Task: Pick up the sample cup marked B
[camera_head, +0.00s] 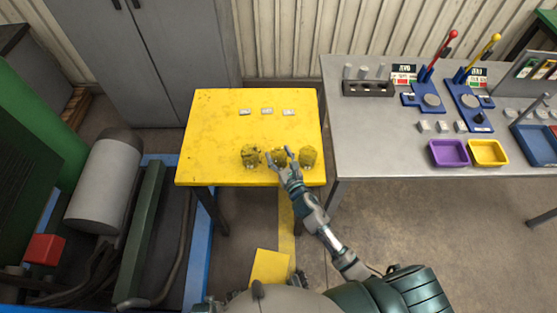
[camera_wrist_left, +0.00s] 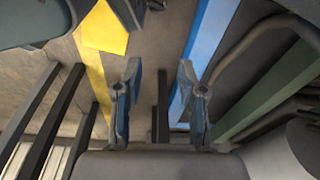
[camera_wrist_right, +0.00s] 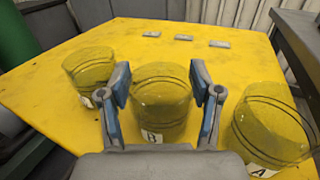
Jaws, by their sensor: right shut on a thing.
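The sample cup marked B (camera_wrist_right: 160,108) is a yellow-green see-through cup in the right wrist view, standing upright on the yellow table (camera_head: 215,135). My right gripper (camera_wrist_right: 160,80) has one finger on each side of it and is shut on it. In the head view, the right gripper (camera_head: 279,158) partly covers the middle cup. The cup marked A (camera_wrist_right: 268,128) stands to the right in the wrist view. A third cup (camera_wrist_right: 88,72) stands to the left; its label is cut off from view by my finger. My left gripper (camera_wrist_left: 160,92) is open and empty, over the floor.
Three small pale plates (camera_head: 267,111) lie toward the back of the yellow table. A grey bench (camera_head: 380,150) on the right holds purple (camera_head: 448,153) and yellow trays (camera_head: 488,153) and lever devices. A grey cylinder (camera_head: 105,180) and green machinery stand left.

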